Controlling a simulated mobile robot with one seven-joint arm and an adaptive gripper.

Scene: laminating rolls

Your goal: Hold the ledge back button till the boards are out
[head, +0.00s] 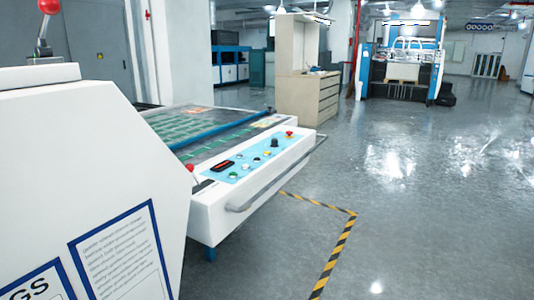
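A white machine (110,180) fills the left side of the head view. Its feed table ends in a control panel (225,172) with a light blue face. The panel carries several small coloured buttons, a black knob (274,142), a red mushroom button (289,134) and a dark display with red marks (222,165). Which button is the ledge back button cannot be read at this size. Green printed boards or sheets (180,130) lie on the table behind a blue bar (215,130). My gripper is not in view.
A grey rail (270,185) runs along the panel's front side. Yellow-black floor tape (335,255) marks a corner beside the machine. A beige cabinet (305,95) and a blue-white machine (402,65) stand farther back. The shiny grey floor on the right is clear.

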